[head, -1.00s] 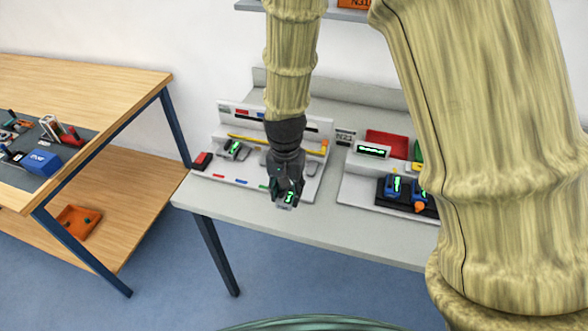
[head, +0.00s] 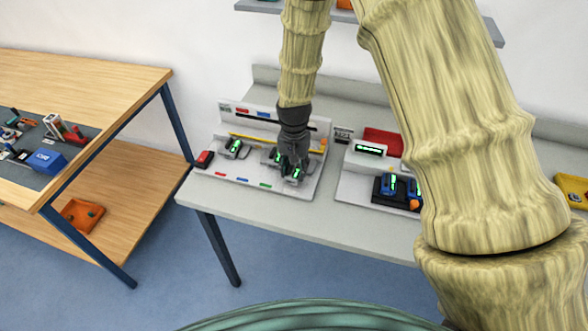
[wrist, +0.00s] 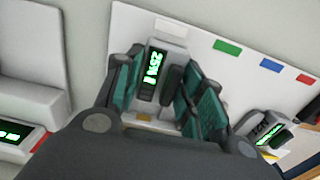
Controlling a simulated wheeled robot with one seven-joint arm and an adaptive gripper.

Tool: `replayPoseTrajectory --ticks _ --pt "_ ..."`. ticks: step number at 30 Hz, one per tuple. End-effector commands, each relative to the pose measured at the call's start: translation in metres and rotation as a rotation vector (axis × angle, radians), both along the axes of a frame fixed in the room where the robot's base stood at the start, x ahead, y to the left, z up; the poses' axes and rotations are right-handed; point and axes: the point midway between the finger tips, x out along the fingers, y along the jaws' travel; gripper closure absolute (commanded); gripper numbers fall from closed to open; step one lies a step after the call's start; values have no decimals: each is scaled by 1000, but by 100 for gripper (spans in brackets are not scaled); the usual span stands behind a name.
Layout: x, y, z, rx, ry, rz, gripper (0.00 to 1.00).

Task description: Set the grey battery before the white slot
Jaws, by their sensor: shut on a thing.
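A grey battery (head: 297,174) with a green-lit display is between the fingers of my gripper (head: 291,166), over the right part of the white board (head: 225,176). In the wrist view, the teal finger pads of my gripper (wrist: 160,80) close on both sides of the grey battery (wrist: 151,78). A white mark (wrist: 171,27) lies on the board just beyond the battery's upper end there. Green (wrist: 228,47), blue (wrist: 270,65) and red (wrist: 306,79) marks run along the same edge. I cannot tell whether the battery touches the board.
Another grey unit with a green display (head: 234,147) sits on the board's left part. A red block (head: 204,159) is at the board's left end. To the right, a black holder (head: 384,198) carries blue units. The table's front strip (head: 260,203) is clear.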

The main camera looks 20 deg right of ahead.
Motion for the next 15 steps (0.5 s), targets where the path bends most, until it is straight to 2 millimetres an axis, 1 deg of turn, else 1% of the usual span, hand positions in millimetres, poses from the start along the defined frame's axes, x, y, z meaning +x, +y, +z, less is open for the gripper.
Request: replayPoseTrajectory --ticks 6,15 --pt "0 0 -14 0 0 0 90" --pt "0 0 -16 0 -1 0 90"
